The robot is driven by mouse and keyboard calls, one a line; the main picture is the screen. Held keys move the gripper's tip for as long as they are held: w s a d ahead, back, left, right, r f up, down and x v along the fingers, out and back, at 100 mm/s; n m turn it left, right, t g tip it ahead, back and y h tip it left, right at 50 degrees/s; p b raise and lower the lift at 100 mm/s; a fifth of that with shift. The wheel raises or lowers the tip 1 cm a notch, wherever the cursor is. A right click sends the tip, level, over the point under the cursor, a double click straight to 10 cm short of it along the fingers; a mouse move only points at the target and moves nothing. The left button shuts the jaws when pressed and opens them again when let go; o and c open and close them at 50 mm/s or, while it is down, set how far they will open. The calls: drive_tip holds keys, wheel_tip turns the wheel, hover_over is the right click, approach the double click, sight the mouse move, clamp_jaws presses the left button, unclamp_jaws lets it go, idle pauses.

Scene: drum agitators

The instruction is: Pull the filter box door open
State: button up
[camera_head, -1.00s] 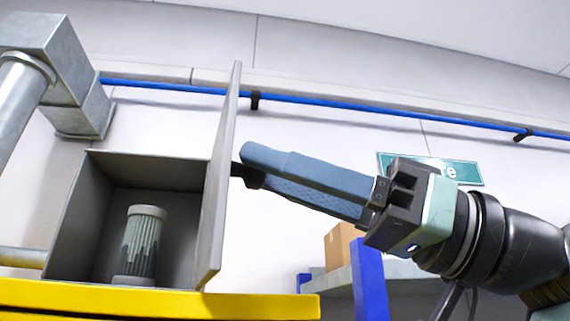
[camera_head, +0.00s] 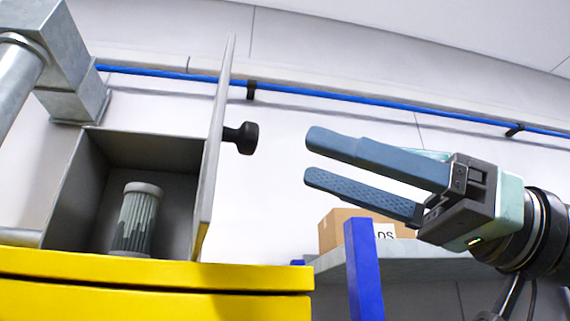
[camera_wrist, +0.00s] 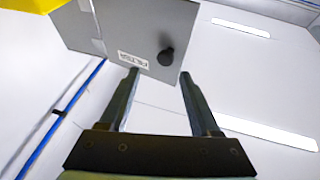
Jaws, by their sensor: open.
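The filter box (camera_head: 75,195) is a grey metal box on a yellow surface, at the left of the head view. Its door (camera_head: 213,150) stands swung open, seen nearly edge-on. A black knob (camera_head: 240,138) sticks out from the door's outer face. A pleated filter (camera_head: 138,218) stands upright inside. My gripper (camera_head: 312,158) is open and empty, to the right of the knob and apart from it. In the wrist view, the door (camera_wrist: 130,30) with a "FILTER" label and the knob (camera_wrist: 166,57) lie beyond my open fingertips (camera_wrist: 158,74).
The yellow surface (camera_head: 150,290) carries the box. A blue post (camera_head: 363,270) and a grey shelf with a cardboard box (camera_head: 340,230) stand below my gripper. A grey duct (camera_head: 80,95) rises at the left. The space between knob and fingers is clear.

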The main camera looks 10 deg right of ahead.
drive_tip(key=b+v, duration=0.1)
drive_tip(key=v, duration=0.6)
drive_tip(key=shift+d+r, duration=0.1)
idle(0.4)
